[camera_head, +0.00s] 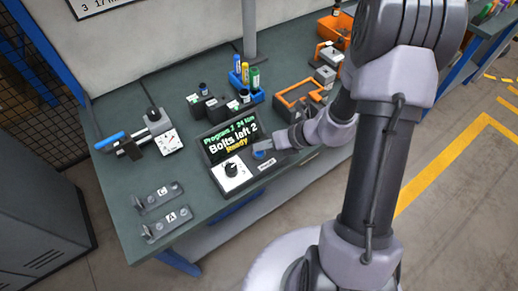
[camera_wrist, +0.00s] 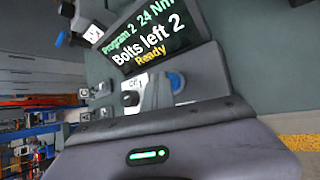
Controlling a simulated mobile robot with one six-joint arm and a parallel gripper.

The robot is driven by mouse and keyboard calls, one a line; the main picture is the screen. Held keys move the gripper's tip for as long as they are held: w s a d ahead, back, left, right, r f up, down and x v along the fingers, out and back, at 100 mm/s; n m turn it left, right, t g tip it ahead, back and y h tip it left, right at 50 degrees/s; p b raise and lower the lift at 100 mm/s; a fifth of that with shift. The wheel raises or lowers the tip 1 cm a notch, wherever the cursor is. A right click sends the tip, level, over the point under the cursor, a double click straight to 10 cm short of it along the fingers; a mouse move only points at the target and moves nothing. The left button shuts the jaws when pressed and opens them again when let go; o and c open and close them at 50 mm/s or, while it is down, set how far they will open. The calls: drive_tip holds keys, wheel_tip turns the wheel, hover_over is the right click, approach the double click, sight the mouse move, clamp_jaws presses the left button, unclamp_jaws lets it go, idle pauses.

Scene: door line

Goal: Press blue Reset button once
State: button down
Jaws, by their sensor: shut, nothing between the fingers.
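A controller box on the bench has a lit screen (camera_head: 231,143) reading "Program 2 24 Nm", "Bolts left 2" and "Ready"; the screen also shows in the wrist view (camera_wrist: 147,35). The blue button (camera_head: 260,154) sits on the box's lower panel, right of a black dial (camera_head: 231,169). In the wrist view the blue button (camera_wrist: 177,80) shows just beyond my gripper. My gripper (camera_head: 264,146) is shut and empty, its tips right at the button in the head view. I cannot tell whether they touch it.
Several bottles stand in a blue holder (camera_head: 246,92) behind the box. An orange-rimmed tray (camera_head: 299,96) is close to my arm. A clamp-like device (camera_head: 140,136) and two grey brackets (camera_head: 165,223) lie to the left.

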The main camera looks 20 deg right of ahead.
sight(262, 152)
drive_tip(key=shift+r+p, duration=0.45)
drive_tip(key=shift+r, duration=0.25)
wheel_tip(262, 152, up, 5)
drive_tip(key=p, duration=0.4)
drive_tip(key=shift+r+p, duration=0.1)
drive_tip(key=shift+p, duration=0.25)
